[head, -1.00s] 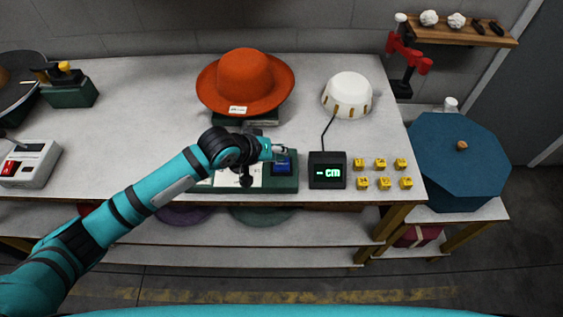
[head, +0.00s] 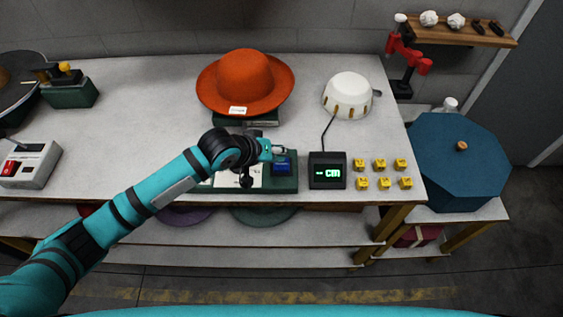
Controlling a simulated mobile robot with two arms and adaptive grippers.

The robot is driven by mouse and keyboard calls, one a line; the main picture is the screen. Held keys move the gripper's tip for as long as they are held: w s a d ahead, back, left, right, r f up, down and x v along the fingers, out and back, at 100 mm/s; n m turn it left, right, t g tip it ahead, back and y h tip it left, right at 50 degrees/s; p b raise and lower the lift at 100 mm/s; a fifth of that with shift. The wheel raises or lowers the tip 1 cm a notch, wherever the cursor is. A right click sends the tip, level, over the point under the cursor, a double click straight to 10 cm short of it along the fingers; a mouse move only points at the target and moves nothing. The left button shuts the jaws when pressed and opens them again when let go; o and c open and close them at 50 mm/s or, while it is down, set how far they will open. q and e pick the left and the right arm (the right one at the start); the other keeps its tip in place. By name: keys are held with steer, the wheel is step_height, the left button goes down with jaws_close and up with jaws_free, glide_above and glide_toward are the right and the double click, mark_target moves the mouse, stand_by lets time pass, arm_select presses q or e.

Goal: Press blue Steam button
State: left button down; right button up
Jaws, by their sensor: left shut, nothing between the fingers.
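The blue Steam button (head: 283,168) sits at the right end of a dark green panel (head: 286,185) near the front edge of the table. My left gripper (head: 284,150) is shut and empty, with its fingertips at the far edge of the blue button. From this angle I cannot tell whether the fingertips touch the button or hover just above it. My left wrist hides much of the panel's left and middle part. My right gripper is not in view.
An orange hat (head: 246,78) stands behind my left gripper. A black display (head: 327,171) showing "cm" stands right of the panel, with several yellow cubes (head: 380,165) beyond it. A white bowl-shaped device (head: 347,94) is behind. The table's middle left is clear.

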arm_select(q)
steer(key=shift+f, duration=0.25)
steer(key=shift+f, duration=0.6)
stand_by(0.8)
steer(key=shift+r, duration=0.1)
steer(key=shift+r+p, duration=0.9)
steer(key=shift+p, duration=0.2)
steer(key=shift+r, duration=0.1)
step_height(320, 180, up, 5)
steer(key=p, duration=0.5)
steer(key=shift+p, duration=0.3)
